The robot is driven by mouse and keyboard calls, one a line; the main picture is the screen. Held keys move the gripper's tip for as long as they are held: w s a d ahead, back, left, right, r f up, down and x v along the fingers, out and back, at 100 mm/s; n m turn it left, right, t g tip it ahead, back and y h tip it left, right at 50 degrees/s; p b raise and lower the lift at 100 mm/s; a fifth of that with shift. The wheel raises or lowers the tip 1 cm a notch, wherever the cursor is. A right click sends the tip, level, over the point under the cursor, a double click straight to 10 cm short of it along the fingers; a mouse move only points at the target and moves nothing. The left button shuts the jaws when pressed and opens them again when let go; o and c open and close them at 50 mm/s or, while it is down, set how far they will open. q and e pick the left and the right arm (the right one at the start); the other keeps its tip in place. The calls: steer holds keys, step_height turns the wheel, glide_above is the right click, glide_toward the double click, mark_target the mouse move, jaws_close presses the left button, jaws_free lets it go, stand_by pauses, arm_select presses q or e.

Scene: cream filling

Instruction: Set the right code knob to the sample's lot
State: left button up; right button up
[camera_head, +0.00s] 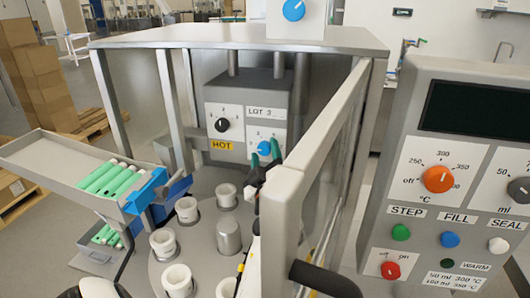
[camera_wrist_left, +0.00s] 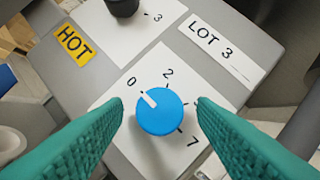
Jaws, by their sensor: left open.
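The blue right code knob (camera_head: 264,147) is on the grey box inside the machine, and it also shows in the left wrist view (camera_wrist_left: 161,111). Its white pointer line points up-left toward the 0; 2 and 7 also show on its dial. The black left code knob (camera_head: 222,125) is up-left of it, cut off in the wrist view (camera_wrist_left: 122,5). A label (camera_wrist_left: 222,45) above the blue knob reads "LOT 3" followed by a short line. My left gripper (camera_wrist_left: 160,103) is open, its teal fingers on either side of the blue knob, apparently not touching it. My right gripper is not in view.
A yellow HOT label (camera_head: 222,145) is on the box. An open door frame (camera_head: 305,175) stands close on the right. White cups (camera_head: 177,280) sit on the round table below. A tray (camera_head: 62,165) with green tubes (camera_head: 103,178) is at left; a control panel (camera_head: 455,170) is at right.

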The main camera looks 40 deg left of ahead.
arm_select(q)
steer(key=shift+s, duration=0.1)
steer(key=shift+c, duration=0.5)
steer(key=c, duration=0.9)
steer(key=shift+o, duration=0.2)
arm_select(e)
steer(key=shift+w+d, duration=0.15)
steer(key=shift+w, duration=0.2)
